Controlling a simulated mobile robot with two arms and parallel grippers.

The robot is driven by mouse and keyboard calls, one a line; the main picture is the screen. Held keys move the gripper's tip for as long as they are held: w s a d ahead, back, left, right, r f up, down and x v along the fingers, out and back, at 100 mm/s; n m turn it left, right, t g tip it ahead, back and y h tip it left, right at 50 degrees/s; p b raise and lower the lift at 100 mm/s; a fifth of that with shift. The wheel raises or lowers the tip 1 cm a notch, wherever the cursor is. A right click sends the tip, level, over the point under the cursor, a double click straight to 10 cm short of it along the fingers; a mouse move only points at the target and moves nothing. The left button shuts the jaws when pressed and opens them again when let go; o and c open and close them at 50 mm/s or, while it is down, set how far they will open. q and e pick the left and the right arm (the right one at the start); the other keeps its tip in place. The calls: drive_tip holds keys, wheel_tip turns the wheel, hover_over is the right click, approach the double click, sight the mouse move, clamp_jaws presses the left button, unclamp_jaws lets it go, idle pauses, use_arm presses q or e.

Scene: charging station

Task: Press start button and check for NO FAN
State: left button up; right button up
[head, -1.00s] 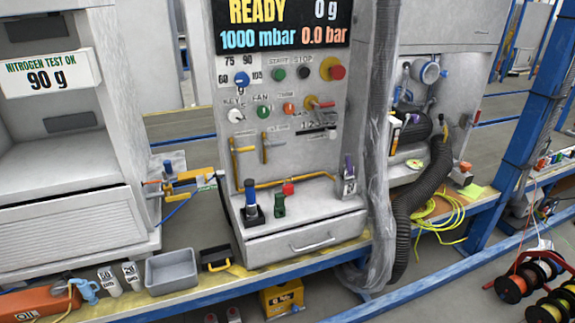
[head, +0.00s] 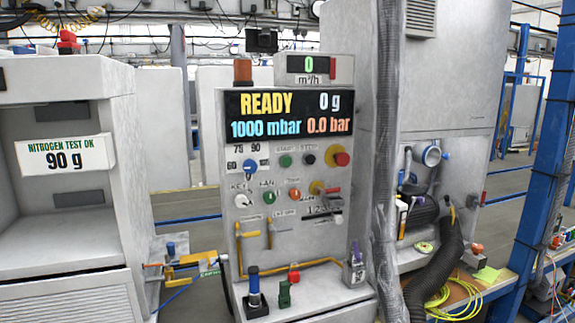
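The charging station panel (head: 330,235) stands in the middle of the head view. Its display (head: 288,115) reads READY, 0 g, 1000 mbar and 0.0 bar. The green start button (head: 285,160) is in the upper row of controls, left of a black stop button (head: 309,159). A green button labelled FAN (head: 268,197) sits lower, beside the key switch (head: 242,200). No "NO FAN" text shows on the display. A small meter on top (head: 307,65) reads 0 m³/h. Neither of my grippers is in view.
A red knob on a yellow base (head: 341,159) is right of the stop button. A wrapped vertical pipe (head: 388,150) runs along the panel's right side. A cabinet labelled NITROGEN TEST OK 90 g (head: 66,153) stands left. A black hose (head: 447,260) and blue post (head: 545,150) are right.

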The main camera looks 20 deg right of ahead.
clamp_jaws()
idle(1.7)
